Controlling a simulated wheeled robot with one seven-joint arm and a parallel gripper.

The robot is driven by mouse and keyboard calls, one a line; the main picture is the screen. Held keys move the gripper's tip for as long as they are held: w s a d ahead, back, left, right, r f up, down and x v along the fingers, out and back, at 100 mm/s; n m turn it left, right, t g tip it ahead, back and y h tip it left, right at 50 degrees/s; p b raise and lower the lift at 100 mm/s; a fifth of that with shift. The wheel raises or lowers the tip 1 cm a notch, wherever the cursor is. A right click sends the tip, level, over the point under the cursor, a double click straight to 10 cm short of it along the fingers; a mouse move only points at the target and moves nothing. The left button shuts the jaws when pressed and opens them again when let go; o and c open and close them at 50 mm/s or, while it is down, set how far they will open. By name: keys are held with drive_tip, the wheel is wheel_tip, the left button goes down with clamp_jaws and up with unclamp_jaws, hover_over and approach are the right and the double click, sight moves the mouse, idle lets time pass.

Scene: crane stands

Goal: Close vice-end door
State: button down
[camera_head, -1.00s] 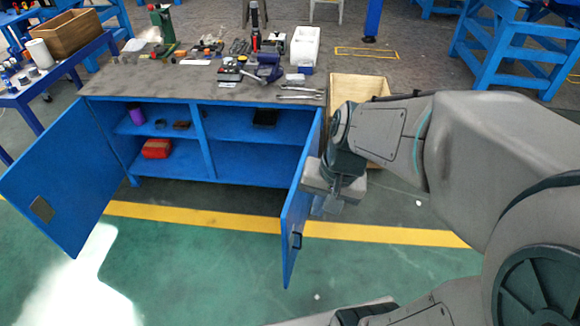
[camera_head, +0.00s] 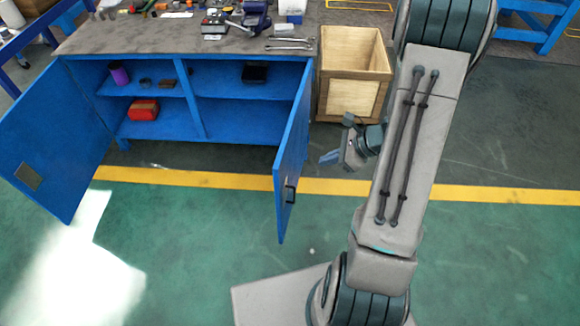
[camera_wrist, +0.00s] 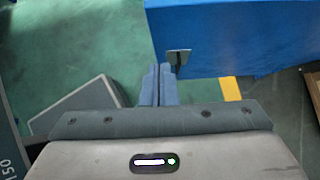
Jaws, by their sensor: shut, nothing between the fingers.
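The vice-end door (camera_head: 291,155) is the blue right-hand door of the bench cabinet, below the vice (camera_head: 256,14). It stands swung open toward me, with a dark handle (camera_head: 290,188) on its outer face near the free edge. My gripper (camera_head: 328,157) is right of the door, apart from it, its fingers shut and empty. In the wrist view the shut fingers (camera_wrist: 159,82) appear just below and left of the door handle (camera_wrist: 178,57). The blue door panel (camera_wrist: 235,35) fills the upper right there. I cannot tell whether the fingertips touch the handle.
The left door (camera_head: 52,145) is also open. The cabinet (camera_head: 202,110) holds a red box (camera_head: 143,110), a purple cup (camera_head: 119,74) and a black item (camera_head: 254,73). A wooden crate (camera_head: 335,98) stands right of the bench. The green floor in front is mostly clear.

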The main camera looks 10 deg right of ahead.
sight(280, 171)
drive_tip(key=x, duration=0.3)
drive_tip(key=a+r+x, duration=0.1)
drive_tip(key=x, duration=0.7)
drive_tip(key=shift+w+a+r+b, duration=0.15)
drive_tip(key=shift+w+a+b, duration=0.15)
drive_tip(key=shift+w+a, duration=0.35)
drive_tip(key=shift+a, duration=0.2)
